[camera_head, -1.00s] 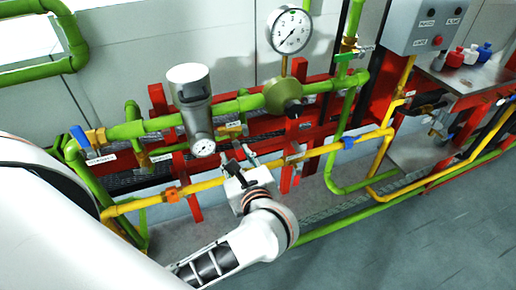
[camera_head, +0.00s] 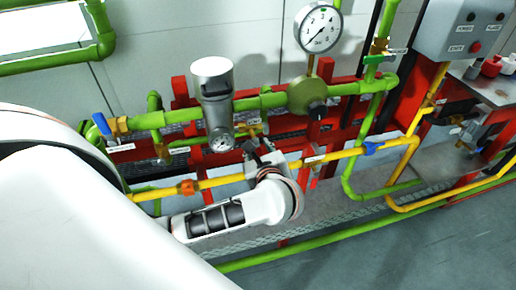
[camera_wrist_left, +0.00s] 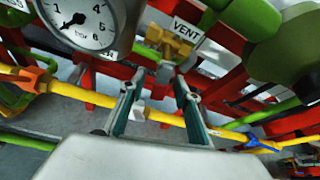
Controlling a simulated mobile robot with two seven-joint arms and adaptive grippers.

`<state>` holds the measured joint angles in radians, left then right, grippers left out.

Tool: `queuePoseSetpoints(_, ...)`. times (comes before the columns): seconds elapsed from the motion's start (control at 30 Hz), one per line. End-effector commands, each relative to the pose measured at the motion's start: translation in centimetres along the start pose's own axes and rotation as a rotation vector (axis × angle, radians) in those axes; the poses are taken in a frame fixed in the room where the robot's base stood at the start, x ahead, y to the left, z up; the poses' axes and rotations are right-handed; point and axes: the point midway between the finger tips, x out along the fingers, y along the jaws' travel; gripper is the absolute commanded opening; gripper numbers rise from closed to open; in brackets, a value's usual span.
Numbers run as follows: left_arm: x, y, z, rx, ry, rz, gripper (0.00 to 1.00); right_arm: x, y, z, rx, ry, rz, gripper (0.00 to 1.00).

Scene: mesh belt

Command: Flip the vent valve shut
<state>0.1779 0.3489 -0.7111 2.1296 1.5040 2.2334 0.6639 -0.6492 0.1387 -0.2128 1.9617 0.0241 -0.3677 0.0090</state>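The vent valve is a small brass-coloured fitting (camera_wrist_left: 164,42) beside a white VENT label (camera_wrist_left: 188,30) in the left wrist view. In the head view, a small brass valve (camera_head: 243,131) sits behind my gripper, right of the grey cylinder; its handle position cannot be made out. My left gripper (camera_head: 262,147) is in front of the yellow pipe. In the wrist view its two fingers (camera_wrist_left: 158,78) are spread and empty, pointing toward the valve but apart from it, with the yellow pipe beyond them. My right gripper is in neither view.
A grey cylinder (camera_head: 212,90) with a small dial (camera_wrist_left: 84,20) stands close left of the valve. A green regulator (camera_head: 307,94) with a large gauge (camera_head: 319,27) is right. The yellow pipe (camera_head: 232,179) crosses below. Blue-handled valves (camera_head: 103,126) (camera_head: 373,148) sit at either side.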

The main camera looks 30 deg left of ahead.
Motion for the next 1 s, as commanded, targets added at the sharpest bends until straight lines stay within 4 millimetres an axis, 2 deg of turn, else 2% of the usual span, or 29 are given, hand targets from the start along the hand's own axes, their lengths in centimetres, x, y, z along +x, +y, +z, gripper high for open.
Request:
queuePoseSetpoints(0.13,0.0,0.0,0.0,0.0,0.0,0.0,0.32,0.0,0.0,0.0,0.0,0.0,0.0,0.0)
queuePoseSetpoints(0.2,0.0,0.0,0.0,0.0,0.0,0.0,0.14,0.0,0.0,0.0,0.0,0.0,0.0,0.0)
queuePoseSetpoints(0.27,0.0,0.0,0.0,0.0,0.0,0.0,0.0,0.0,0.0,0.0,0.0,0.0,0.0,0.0)
queuePoseSetpoints(0.5,-0.1,0.0,0.0,0.017,0.001,0.008,0.0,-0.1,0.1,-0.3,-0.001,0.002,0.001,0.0)
queuePoseSetpoints(0.8,-0.2,0.6,0.4,0.204,0.0,0.087,0.0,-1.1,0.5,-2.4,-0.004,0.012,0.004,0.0)
queuePoseSetpoints(1.0,-0.1,0.8,0.2,0.241,-0.001,0.1,0.0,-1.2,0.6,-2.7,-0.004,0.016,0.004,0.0)
